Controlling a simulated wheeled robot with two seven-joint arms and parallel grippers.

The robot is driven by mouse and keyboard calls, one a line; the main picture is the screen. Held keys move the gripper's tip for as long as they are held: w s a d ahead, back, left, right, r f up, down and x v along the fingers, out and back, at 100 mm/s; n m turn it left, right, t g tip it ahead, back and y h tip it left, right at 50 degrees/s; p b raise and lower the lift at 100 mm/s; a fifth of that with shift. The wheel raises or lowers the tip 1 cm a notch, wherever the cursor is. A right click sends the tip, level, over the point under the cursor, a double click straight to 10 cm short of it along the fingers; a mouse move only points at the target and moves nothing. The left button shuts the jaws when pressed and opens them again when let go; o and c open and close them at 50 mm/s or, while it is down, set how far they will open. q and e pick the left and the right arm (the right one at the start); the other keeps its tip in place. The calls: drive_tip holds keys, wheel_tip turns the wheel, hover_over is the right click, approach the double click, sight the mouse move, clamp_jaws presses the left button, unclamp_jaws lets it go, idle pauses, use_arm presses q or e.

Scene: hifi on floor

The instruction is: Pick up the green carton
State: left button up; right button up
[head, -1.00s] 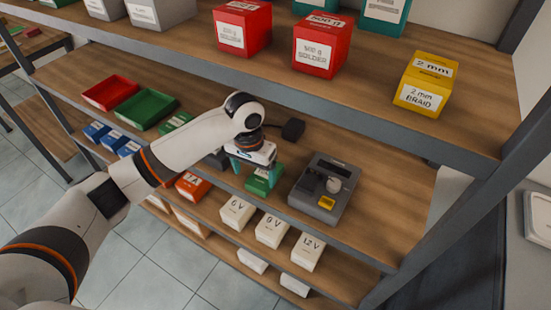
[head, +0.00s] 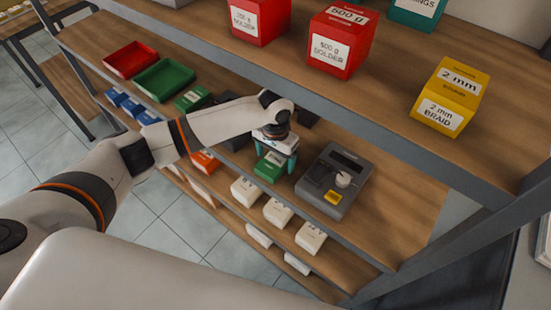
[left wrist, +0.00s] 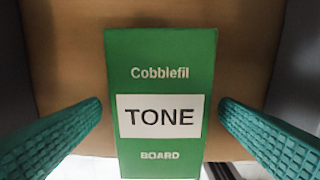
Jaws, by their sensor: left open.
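A green carton (head: 269,167) stands on the middle shelf, near its front edge. In the left wrist view the green carton (left wrist: 160,82) fills the middle and reads "Cobblefil TONE BOARD". My left gripper (head: 274,160) is at the carton, reaching in from the left. In the left wrist view its two teal fingers (left wrist: 160,128) are open, one on each side of the carton, with a gap showing at both sides. The back of the carton is hidden. My right gripper is not in view.
A grey device with a knob (head: 333,180) stands close to the right of the carton. Another green box (head: 193,98), a green tray (head: 164,79) and a red tray (head: 130,59) lie to the left. White boxes (head: 277,212) sit below.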

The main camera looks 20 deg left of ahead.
use_arm(q)
drive_tip(key=c, duration=1.1)
drive_tip(key=shift+c, duration=0.2)
drive_tip(key=shift+r, duration=0.15)
